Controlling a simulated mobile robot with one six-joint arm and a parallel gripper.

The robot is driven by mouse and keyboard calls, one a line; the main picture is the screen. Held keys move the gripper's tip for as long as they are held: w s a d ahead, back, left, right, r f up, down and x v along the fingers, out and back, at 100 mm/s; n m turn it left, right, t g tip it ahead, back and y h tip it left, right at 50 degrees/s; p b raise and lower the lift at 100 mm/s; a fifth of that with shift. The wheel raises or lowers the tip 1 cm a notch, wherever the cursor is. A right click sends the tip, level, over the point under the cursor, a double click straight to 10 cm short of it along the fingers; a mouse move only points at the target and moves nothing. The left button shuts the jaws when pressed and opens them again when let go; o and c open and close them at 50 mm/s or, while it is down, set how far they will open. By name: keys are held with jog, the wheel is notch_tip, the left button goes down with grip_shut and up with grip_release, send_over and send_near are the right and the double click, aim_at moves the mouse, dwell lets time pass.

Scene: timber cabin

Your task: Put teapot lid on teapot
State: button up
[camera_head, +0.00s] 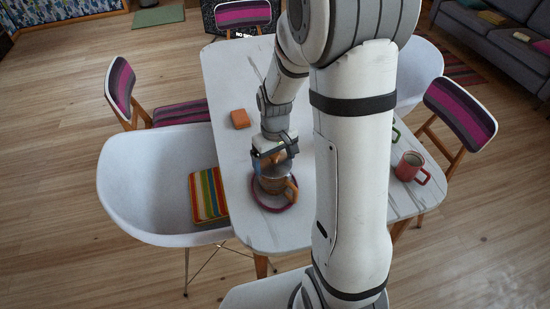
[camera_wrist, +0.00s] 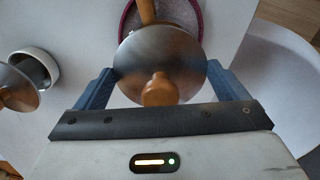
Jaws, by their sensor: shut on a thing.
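The teapot (camera_head: 270,185), metallic with an orange-brown handle (camera_head: 291,188), stands on a round purple-rimmed mat (camera_head: 259,199) near the table's front. My gripper (camera_head: 276,155) is directly above it. In the wrist view my gripper (camera_wrist: 160,70) has its two blue fingers at opposite edges of the round metal teapot lid (camera_wrist: 185,65), and is shut on it. The lid's wooden knob (camera_wrist: 160,90) faces the camera. The teapot handle (camera_wrist: 147,10) shows beyond the lid, which hides the teapot body. I cannot tell whether the lid touches the rim.
The white table (camera_head: 232,85) holds an orange block (camera_head: 240,118) and a red mug (camera_head: 411,168). In the wrist view, a white cup (camera_wrist: 46,62) and another knobbed metal disc (camera_wrist: 14,88) are at left. A white chair (camera_head: 135,185) stands left. My arm hides the table's middle.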

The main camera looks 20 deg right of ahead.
jog(key=shift+f+b, duration=0.5)
jog(key=shift+f, duration=0.1)
jog(key=o, duration=0.7)
jog(key=shift+c, duration=0.2)
notch_tip(320, 180, up, 7)
jog(key=shift+r, duration=0.4)
jog(key=shift+s+r, duration=0.15)
jog(key=shift+r, duration=0.1)
jog(key=s+r+m+t, duration=0.1)
jog(key=s+r, duration=0.3)
jog(key=s, duration=0.3)
jog(key=s+r+m+t, duration=0.1)
jog(key=s+r+m, duration=0.1)
jog(key=s+r, duration=0.3)
jog(key=s, duration=0.3)
jog(key=shift+s+t, duration=0.15)
jog(key=shift+t, duration=0.25)
